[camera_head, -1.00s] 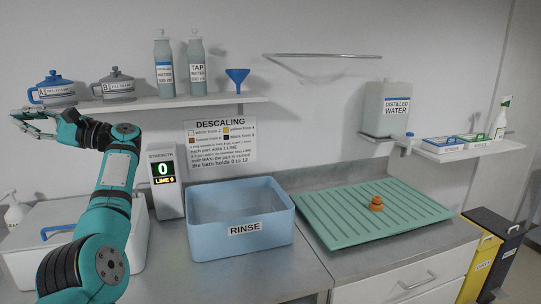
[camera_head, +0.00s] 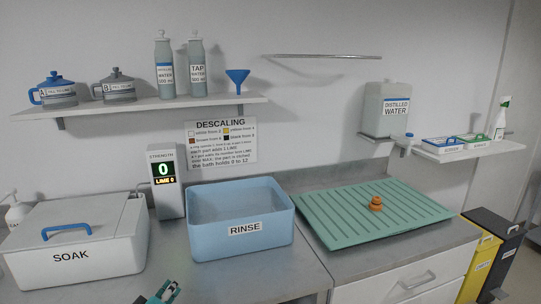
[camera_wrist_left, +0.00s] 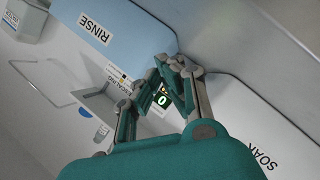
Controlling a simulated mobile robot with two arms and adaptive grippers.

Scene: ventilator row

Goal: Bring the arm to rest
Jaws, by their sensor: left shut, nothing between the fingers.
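My left arm shows only as a small teal piece at the bottom edge of the head view. My left gripper (camera_head: 160,293) is there, low in front of the counter, between the soak box and the rinse tub. In the left wrist view the left gripper (camera_wrist_left: 172,68) has its fingers together with nothing between them. The white soak box (camera_head: 75,240) is closed, with a blue handle on its lid. The blue rinse tub (camera_head: 240,215) stands right of it. My right gripper is not in view.
A strength display (camera_head: 165,182) reading 0 stands between box and tub. A green ribbed mat (camera_head: 345,225) holds an orange-brown part (camera_head: 376,203). A shelf (camera_head: 150,105) above carries two jugs, two bottles and a blue funnel (camera_head: 237,80). The counter front between box and tub is clear.

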